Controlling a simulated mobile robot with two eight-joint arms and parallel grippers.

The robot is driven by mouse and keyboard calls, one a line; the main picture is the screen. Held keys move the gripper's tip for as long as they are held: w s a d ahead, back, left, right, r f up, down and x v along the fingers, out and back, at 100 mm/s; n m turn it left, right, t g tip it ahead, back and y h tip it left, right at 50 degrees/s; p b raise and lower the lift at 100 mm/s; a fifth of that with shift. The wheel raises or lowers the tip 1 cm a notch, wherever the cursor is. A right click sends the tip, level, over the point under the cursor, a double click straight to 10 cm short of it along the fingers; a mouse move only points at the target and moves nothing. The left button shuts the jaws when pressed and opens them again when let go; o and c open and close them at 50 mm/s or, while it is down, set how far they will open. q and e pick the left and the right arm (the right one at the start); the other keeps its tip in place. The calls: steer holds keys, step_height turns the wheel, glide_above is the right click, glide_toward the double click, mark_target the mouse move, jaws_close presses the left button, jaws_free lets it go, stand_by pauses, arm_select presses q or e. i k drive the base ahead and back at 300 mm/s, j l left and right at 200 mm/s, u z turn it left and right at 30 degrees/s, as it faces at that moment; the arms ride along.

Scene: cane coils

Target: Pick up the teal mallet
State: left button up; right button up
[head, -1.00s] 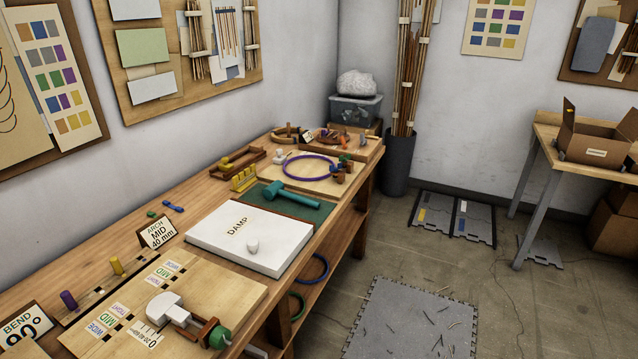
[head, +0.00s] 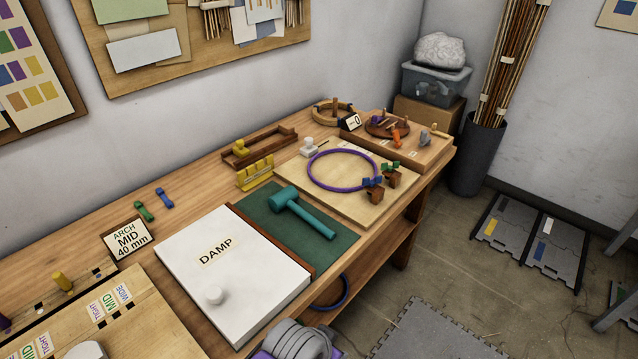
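The teal mallet (head: 303,213) lies on its side on a dark green mat (head: 262,226) on the workbench. Its head is at the upper left and its handle points to the lower right, toward the bench's front edge. The whole mallet shows and nothing covers it. Neither of my grippers is in the head view.
A white board marked DAMP (head: 240,300) lies left of the mat, a dark strip between them. Right of the mat, a wooden board (head: 300,157) bears a purple ring (head: 312,178). A yellow block (head: 255,172) stands behind the mat. A grey ribbed thing (head: 297,342), unclear, shows at the bottom.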

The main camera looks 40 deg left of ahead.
mark_target(287, 197)
steer(key=i+u, duration=0.3)
steer(key=i+l+u, duration=0.35)
steer(key=i, duration=0.15)
steer(key=i+l+u, duration=0.15)
steer(key=i+u, duration=0.15)
steer(key=i+l+u, duration=0.15)
steer(key=u, duration=0.3)
steer(key=i+l+u, duration=0.2)
steer(key=u, duration=0.25)
steer(key=i+l+u, duration=0.15)
steer(key=l+u, duration=0.7)
steer(key=i+l+u, duration=0.1)
steer(key=l+u, duration=0.65)
